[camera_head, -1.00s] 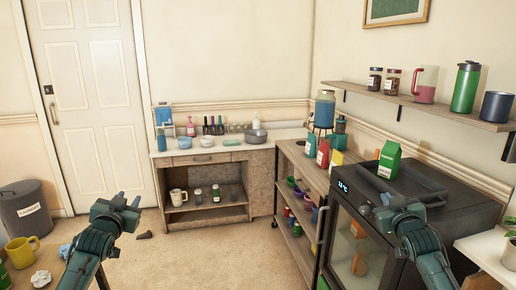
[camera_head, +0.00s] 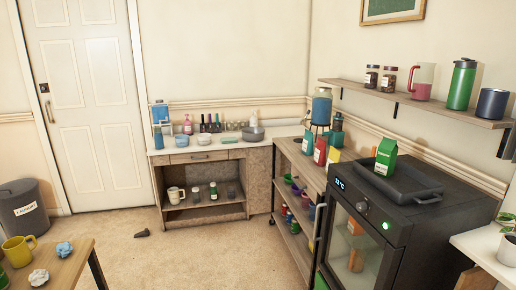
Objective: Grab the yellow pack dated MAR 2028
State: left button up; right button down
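A yellow pack (camera_head: 334,156) stands on the right-hand counter, just right of a red bottle (camera_head: 320,150) and left of the black oven. It is small in the view and I cannot read a date on it. A teal bottle (camera_head: 308,142) stands to the left of the red one. Neither of my grippers is in view, so nothing shows in them.
The black oven (camera_head: 405,212) carries a dark tray (camera_head: 411,181) and a green carton (camera_head: 386,157). A shelf (camera_head: 430,106) with jars and mugs hangs above. A wooden table (camera_head: 62,268) with a yellow mug (camera_head: 19,251) is at lower left. The middle floor is mostly clear.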

aim_at(334, 154)
jog(key=i+z, duration=0.15)
jog(key=z, duration=0.25)
jog(key=i+j+z, duration=0.1)
jog(key=z, duration=0.35)
jog(key=i+j+z, duration=0.35)
jog(key=j, duration=0.3)
jog(key=i+j+z, duration=0.15)
jog(key=j, duration=0.2)
jog(key=i+j, duration=0.15)
jog(key=j, duration=0.2)
jog(key=i+j, duration=0.2)
jog(key=j, duration=0.2)
jog(key=i+j+z, duration=0.1)
jog(key=j, duration=0.25)
jog(key=i+j, duration=0.2)
jog(key=j, duration=0.15)
jog(key=i+j, duration=0.2)
jog(key=j, duration=0.2)
jog(key=i+j+z, duration=0.1)
jog(key=j, duration=0.25)
jog(key=i+j, duration=0.2)
jog(key=j, duration=0.2)
